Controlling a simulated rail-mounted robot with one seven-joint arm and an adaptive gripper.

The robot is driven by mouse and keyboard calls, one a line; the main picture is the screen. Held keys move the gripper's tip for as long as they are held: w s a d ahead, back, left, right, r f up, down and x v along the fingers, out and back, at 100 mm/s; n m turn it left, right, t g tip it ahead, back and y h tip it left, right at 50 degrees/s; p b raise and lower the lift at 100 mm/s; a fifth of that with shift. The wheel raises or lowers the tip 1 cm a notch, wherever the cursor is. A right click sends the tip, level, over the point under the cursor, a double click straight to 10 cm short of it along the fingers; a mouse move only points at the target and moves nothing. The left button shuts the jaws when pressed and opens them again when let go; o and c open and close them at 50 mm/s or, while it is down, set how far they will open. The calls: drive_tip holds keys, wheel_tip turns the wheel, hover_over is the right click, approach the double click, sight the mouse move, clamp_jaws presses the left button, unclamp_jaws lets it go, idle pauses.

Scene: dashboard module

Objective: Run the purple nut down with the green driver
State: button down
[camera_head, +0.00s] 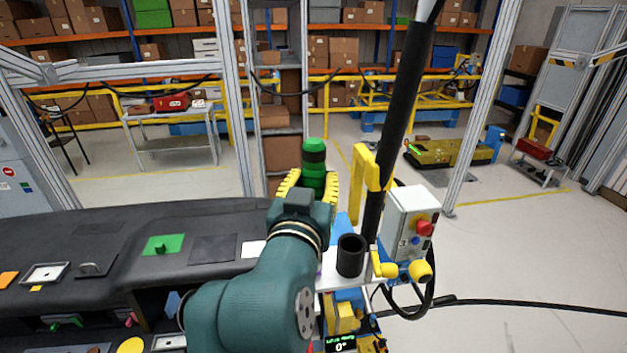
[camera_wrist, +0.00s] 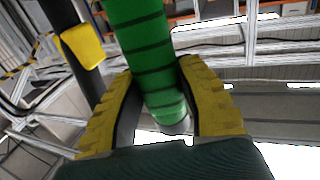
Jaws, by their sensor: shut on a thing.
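My gripper (camera_head: 315,192) is shut on the green driver (camera_head: 314,158), with its yellow ridged fingers on either side of it. The driver stands roughly upright, with a dark band below its green top. In the wrist view the green driver (camera_wrist: 150,55) passes down between the two fingers of my gripper (camera_wrist: 158,105), and its lower end shows just beyond them. I cannot make out the purple nut for certain in either view.
The black dashboard (camera_head: 120,225) lies to the left, with a green plate (camera_head: 163,245) on it. A black cup-like holder (camera_head: 351,255) stands right of my arm. A tall black pole (camera_head: 400,110) with a yellow bracket and a control box (camera_head: 408,222) with a red button rise beyond it.

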drive_tip(key=shift+f+b, duration=0.6)
drive_tip(key=shift+f, duration=0.3)
idle(2.9)
